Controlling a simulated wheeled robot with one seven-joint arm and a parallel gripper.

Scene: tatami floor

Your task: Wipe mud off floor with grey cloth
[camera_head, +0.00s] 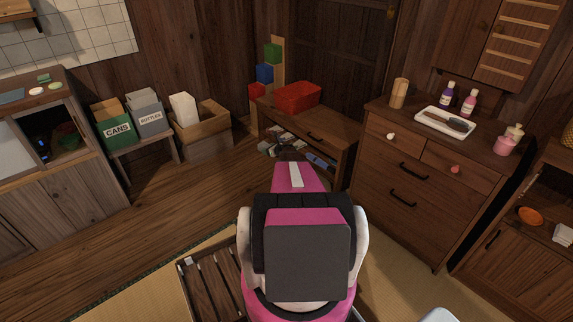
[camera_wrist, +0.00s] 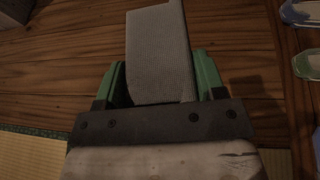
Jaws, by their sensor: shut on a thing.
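The grey cloth (camera_wrist: 160,38) is a pale, textured piece in the wrist view. It stands out beyond my gripper (camera_wrist: 158,78), between its two green fingers. My gripper is shut on the cloth, over dark wooden floorboards (camera_wrist: 75,50). In the head view my pink arm reaches toward the low bench, and the cloth cannot be made out there. No mud can be made out in either view; my arm and the cloth hide part of the floor.
A low wooden bench (camera_head: 335,128) carries a red bin (camera_head: 298,97). Pale slipper-like items (camera_wrist: 306,65) lie at the right of the wrist view. A drawer chest (camera_head: 400,205) stands right of my arm. Floorboards (camera_head: 150,210) at left are clear; a slatted wooden piece (camera_head: 212,278) lies near my base.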

